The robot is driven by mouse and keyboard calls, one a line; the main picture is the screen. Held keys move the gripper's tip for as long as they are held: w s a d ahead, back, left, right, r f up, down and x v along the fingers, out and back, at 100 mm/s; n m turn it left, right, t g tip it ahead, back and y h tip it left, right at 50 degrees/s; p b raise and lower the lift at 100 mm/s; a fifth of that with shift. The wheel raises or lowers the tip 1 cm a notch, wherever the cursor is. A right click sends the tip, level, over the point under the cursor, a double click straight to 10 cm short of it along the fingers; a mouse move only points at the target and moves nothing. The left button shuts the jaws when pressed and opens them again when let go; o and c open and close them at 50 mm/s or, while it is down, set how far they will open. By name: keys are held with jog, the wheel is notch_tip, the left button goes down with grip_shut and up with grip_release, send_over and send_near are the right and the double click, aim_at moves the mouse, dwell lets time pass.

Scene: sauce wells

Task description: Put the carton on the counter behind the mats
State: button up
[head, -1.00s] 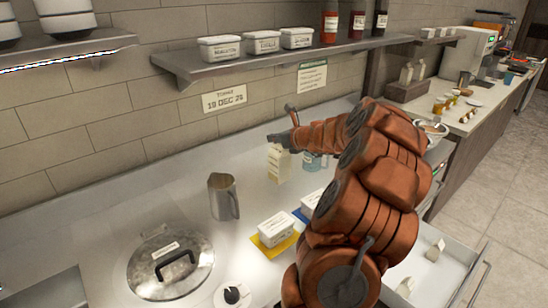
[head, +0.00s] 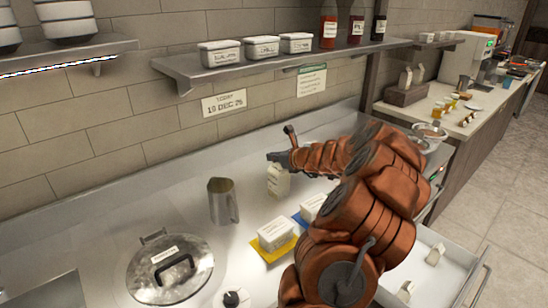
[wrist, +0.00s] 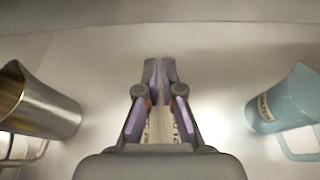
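The cream carton (head: 278,181) is upright in my gripper (head: 279,160), over the counter (head: 165,212) behind the mats. The wrist view shows the gripper (wrist: 160,100) closed with the carton (wrist: 160,124) between its fingers. I cannot tell whether the carton's base touches the counter. The yellow mat (head: 258,250) and the blue mat (head: 297,219) lie nearer the front, each with a white tub on it. My arm partly covers the blue mat and its tub.
A metal pitcher (head: 221,202) stands left of the carton. A blue pitcher (wrist: 283,104) stands on its right in the wrist view; my arm hides it in the head view. A lidded pot (head: 170,268) is at front left. An open drawer (head: 440,275) is at right.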

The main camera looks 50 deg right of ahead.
jog(key=o, duration=0.4)
jog(key=shift+r, duration=0.15)
jog(key=b+v, duration=0.1)
jog(key=v, duration=1.1)
jog(key=shift+b, duration=0.3)
